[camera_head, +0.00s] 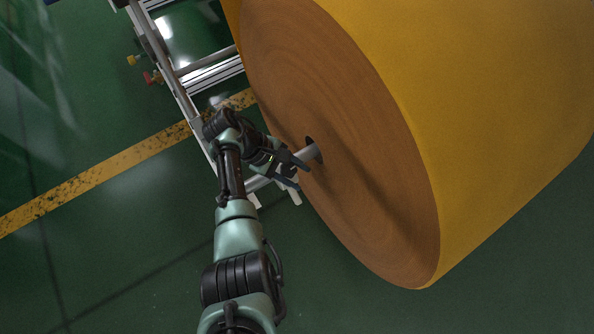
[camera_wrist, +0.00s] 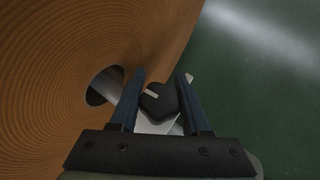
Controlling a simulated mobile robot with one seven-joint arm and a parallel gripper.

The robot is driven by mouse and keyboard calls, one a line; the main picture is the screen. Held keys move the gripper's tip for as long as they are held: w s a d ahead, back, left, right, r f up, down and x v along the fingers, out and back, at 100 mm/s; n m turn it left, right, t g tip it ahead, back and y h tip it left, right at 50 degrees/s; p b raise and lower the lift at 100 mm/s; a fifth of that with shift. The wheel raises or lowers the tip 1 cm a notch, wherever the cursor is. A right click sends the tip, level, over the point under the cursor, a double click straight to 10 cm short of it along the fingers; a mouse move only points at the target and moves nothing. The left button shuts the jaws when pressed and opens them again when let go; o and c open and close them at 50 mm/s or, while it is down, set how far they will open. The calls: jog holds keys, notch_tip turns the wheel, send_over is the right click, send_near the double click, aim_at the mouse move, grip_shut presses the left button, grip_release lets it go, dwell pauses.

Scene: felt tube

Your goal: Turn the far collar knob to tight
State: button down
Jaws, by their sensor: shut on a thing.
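A black collar knob (camera_wrist: 158,104) with a pale pointer line sits between my two blue fingers in the wrist view. My gripper (camera_wrist: 160,76) is shut on it, one finger on each side. The pointer line lies nearly level, tilted slightly, toward the left finger. A pale metal collar (camera_wrist: 155,127) shows partly beneath the knob; the rest is behind the gripper. In the head view my gripper (camera_head: 296,171) is at the pale shaft end (camera_head: 307,154), which comes out of the roll's core. The knob cannot be made out there.
A huge yellow felt roll (camera_head: 500,90) with a brown spiral end face (camera_head: 350,160) fills the right, close to my gripper. A metal frame (camera_head: 170,75) with red and yellow knobs (camera_head: 150,78) stands behind the arm. The green floor (camera_head: 90,260) at left is open.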

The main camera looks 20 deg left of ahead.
jog(key=shift+f, duration=0.1)
dwell(0.4)
jog(key=shift+c, duration=1.8)
grip_release()
jog(key=p+v, duration=0.4)
jog(key=v, duration=0.9)
jog(key=shift+w, duration=0.1)
